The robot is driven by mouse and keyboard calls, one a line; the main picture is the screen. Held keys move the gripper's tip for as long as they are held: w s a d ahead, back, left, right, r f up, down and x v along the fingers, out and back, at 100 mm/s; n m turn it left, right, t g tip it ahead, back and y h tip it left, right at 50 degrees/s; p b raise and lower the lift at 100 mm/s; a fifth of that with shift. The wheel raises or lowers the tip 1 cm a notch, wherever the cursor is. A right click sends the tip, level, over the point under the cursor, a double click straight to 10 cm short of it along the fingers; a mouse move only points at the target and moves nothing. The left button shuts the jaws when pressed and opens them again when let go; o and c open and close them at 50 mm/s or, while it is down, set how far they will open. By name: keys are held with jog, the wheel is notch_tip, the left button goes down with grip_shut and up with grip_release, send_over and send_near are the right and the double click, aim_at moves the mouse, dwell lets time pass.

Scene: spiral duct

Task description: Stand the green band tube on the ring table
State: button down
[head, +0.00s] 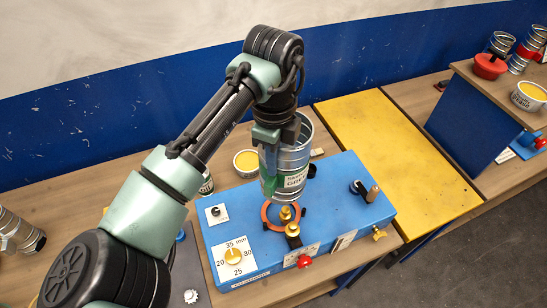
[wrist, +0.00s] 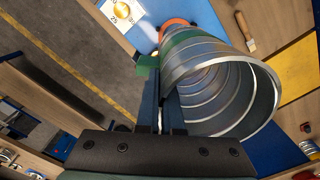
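The green band tube (head: 291,165) is a silvery ribbed spiral duct with a green band and a white label. It is roughly upright over the blue bench unit (head: 345,185). My gripper (head: 274,138) is shut on its upper wall at the left. In the wrist view the tube (wrist: 225,85) shows its open end, with my gripper's fingers (wrist: 160,115) at its wall. The orange ring (head: 268,217), which looks like the ring table, is on the blue unit just below the tube. It shows partly in the wrist view (wrist: 174,23). Whether the tube touches it I cannot tell.
A dial plate (head: 234,257), a red knob (head: 303,261) and a lever (head: 372,193) are on the unit. A yellow panel (head: 395,150) lies clear to the right.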

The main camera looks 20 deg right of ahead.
jog(key=b, duration=0.4)
send_over(273, 200)
jog(key=shift+f, duration=2.8)
jog(key=shift+w+f, duration=0.1)
jog(key=shift+d+p, duration=0.1)
jog(key=shift+p, duration=0.5)
notch_tip(273, 200, down, 9)
jog(key=b, duration=0.5)
dwell(1.8)
jog(key=c, duration=1)
grip_release()
notch_tip(273, 200, up, 13)
jog(key=b, duration=0.3)
